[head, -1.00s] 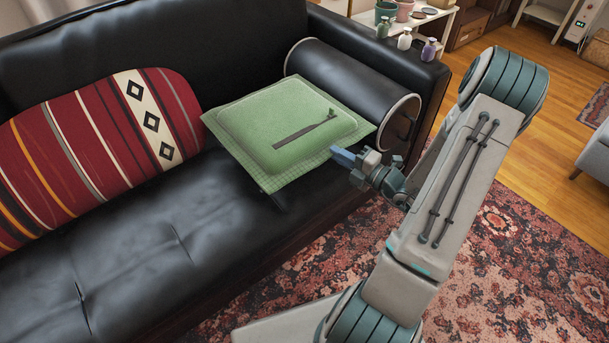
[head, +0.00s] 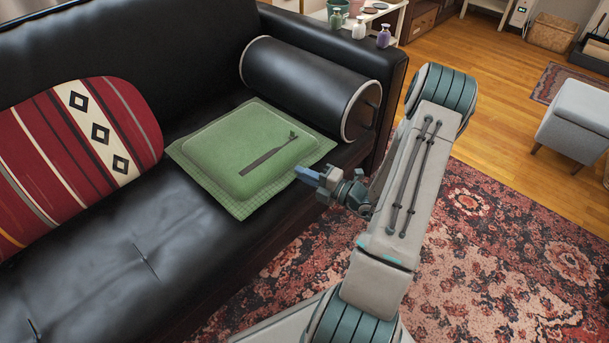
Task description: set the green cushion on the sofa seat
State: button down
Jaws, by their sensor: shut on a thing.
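The green cushion (head: 225,155), square with a paler checked border and a dark stem-like motif, lies nearly flat at the right end of the black sofa seat (head: 125,250). It appears to rest on the seat, in front of the black bolster. My gripper (head: 306,175) is at the cushion's front right edge, shut on that edge. The pinched border is too small to see clearly. The cushion's underside is hidden.
A red striped cushion (head: 75,160) leans on the sofa back at left. The middle of the seat is bare. A grey footstool (head: 575,125) stands at far right.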

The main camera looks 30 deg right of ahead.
jog(key=c, duration=1.5)
grip_release()
jog(key=p+v, duration=0.4)
jog(key=v, duration=0.8)
jog(key=s+a+r+n+g+y, duration=0.1)
jog(key=s+a+r+n+g, duration=0.1)
jog(key=a+r+n+g, duration=0.75)
jog(key=s+a+r+n+g+y, duration=0.15)
jog(key=a+n+g, duration=0.5)
jog(key=n, duration=0.75)
jog(key=shift+s+a+r+n+t+h, duration=0.3)
jog(key=shift+s+a+r+n+h, duration=0.5)
jog(key=shift+r+n+h, duration=2.15)
jog(key=shift+s+a+r+n+t+h, duration=0.35)
jog(key=shift+s+a+n+h, duration=0.6)
jog(key=shift+n, duration=4.15)
jog(key=shift+s+a+r+n+t+h, duration=0.25)
jog(key=shift+s+a+r+n+h, duration=0.35)
jog(key=shift+r+n+h, duration=2.35)
